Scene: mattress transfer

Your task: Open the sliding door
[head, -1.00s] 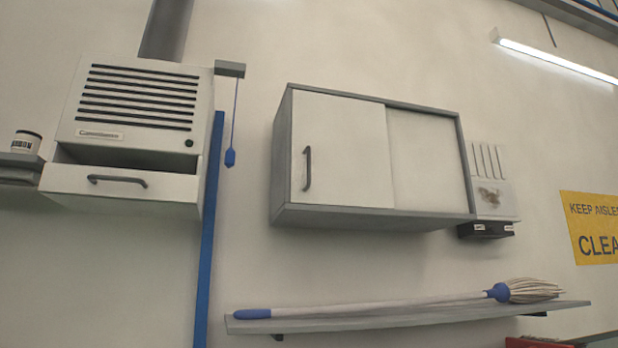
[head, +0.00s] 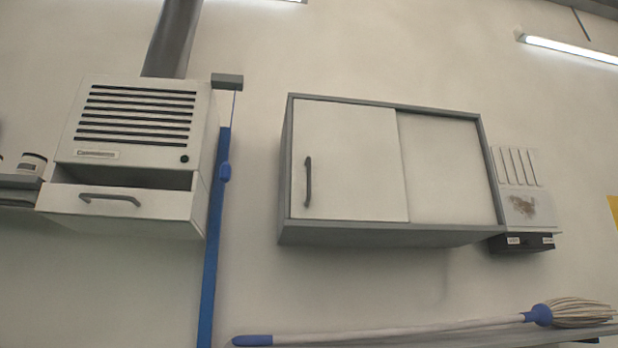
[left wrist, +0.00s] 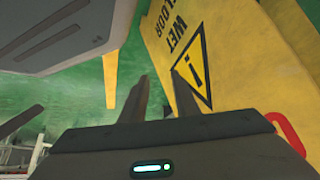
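The sliding door (head: 350,160) is a white panel with a dark vertical handle (head: 308,182) near its left edge. It covers the left half of a grey-framed wall cabinet (head: 390,233). A second white panel (head: 447,165) fills the right half, set behind the front one. Neither gripper shows in the head view. In the left wrist view my left gripper (left wrist: 158,90) has its two fingers apart with nothing between them. A yellow wet-floor sign (left wrist: 225,80) is behind the fingers. My right gripper is not seen.
Left of the cabinet, a white vented unit (head: 135,125) has its drawer (head: 120,205) partly out. A blue post (head: 213,260) stands between them. A mop (head: 400,332) lies on a shelf below. A small wall box (head: 520,200) hangs to the right.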

